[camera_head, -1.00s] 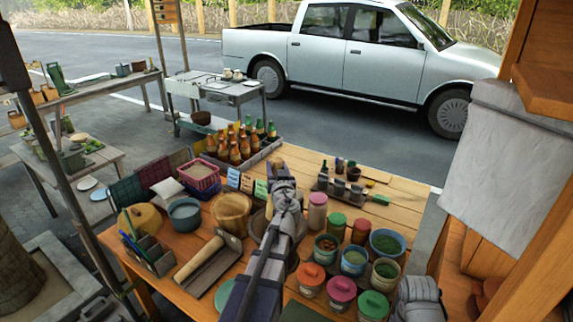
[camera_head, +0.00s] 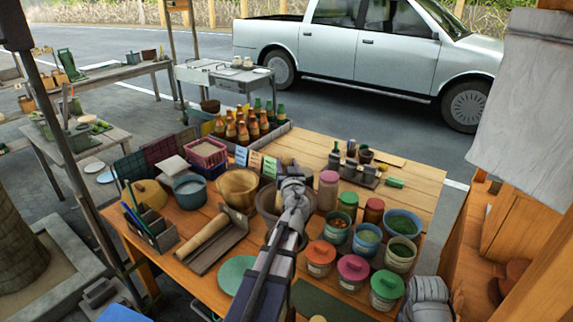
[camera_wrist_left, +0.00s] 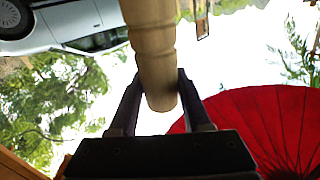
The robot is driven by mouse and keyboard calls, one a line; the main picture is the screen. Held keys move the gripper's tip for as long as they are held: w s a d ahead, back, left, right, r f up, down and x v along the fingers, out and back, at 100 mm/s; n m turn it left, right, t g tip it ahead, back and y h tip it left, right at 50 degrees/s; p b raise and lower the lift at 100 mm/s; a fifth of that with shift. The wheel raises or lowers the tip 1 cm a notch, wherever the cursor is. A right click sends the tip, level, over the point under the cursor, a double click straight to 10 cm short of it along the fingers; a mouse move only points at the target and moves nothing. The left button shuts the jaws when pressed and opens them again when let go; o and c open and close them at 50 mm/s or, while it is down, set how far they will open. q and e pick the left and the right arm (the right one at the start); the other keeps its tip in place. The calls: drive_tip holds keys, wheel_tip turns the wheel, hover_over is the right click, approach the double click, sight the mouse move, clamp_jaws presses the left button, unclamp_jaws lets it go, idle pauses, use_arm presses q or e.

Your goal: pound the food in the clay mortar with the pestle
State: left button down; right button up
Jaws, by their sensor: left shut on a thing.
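My left gripper (camera_head: 292,188) is shut on a pale wooden pestle; the left wrist view shows the pestle (camera_wrist_left: 153,50) between its two fingers (camera_wrist_left: 157,100). In the head view the gripper and forearm hide most of the pestle. The brown clay mortar (camera_head: 266,202) stands on the wooden table just behind and left of my gripper, partly covered by it. I cannot tell whether the pestle's lower end is inside the mortar. The food in it is hidden. My right gripper is not in view.
A wooden bowl (camera_head: 238,188) stands left of the mortar, beside a grey tray (camera_head: 228,247) with a wooden roller (camera_head: 200,238). A pink-lidded jar (camera_head: 328,188) and several lidded pots stand close on the right. The table's far right (camera_head: 420,178) is mostly clear.

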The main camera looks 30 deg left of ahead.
use_arm(q)
wheel_tip(320, 180, down, 8)
drive_tip(key=r+b, duration=0.1)
drive_tip(key=b, duration=0.5)
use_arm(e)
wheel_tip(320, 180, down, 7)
use_arm(q)
wheel_tip(320, 180, up, 5)
drive_tip(key=p, duration=0.5)
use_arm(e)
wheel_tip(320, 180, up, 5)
use_arm(q)
drive_tip(key=shift+f, duration=0.1)
drive_tip(key=f+b, duration=0.3)
drive_tip(key=d+f+b, duration=0.1)
drive_tip(key=f+b, duration=0.1)
drive_tip(key=shift+w+d, duration=0.1)
drive_tip(key=shift+w, duration=0.3)
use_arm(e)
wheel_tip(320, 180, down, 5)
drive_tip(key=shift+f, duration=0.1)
use_arm(q)
drive_tip(key=shift+f, duration=0.15)
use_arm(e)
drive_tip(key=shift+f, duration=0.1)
